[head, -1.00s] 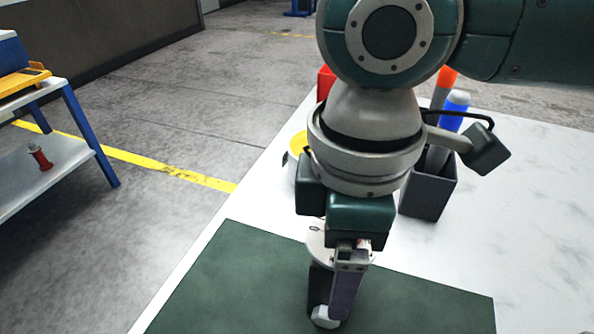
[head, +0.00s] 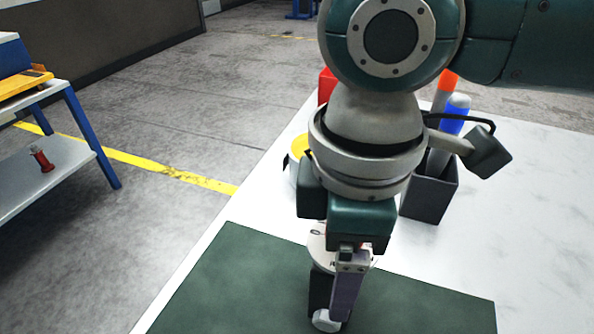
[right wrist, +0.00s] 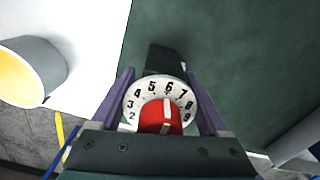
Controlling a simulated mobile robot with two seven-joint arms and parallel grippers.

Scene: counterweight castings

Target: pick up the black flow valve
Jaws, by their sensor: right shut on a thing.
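The black flow valve has a dark body (head: 318,289), a white numbered dial and a white fitting at its lower end. It is upright over the green mat (head: 240,290), partly hidden by my right gripper (head: 345,303). In the right wrist view its white dial (right wrist: 152,88) with black numbers and a red knob sits between the purple fingers of my right gripper (right wrist: 160,82). That gripper is shut on the valve. I cannot tell whether the valve touches the mat. My left gripper is not in view.
A dark grey holder (head: 430,196) with orange-topped and blue-topped items stands behind my right arm. A white round container with a yellow top (head: 298,147) and a red object (head: 326,84) are near the left edge of the white table (head: 530,215). The mat's left part is clear.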

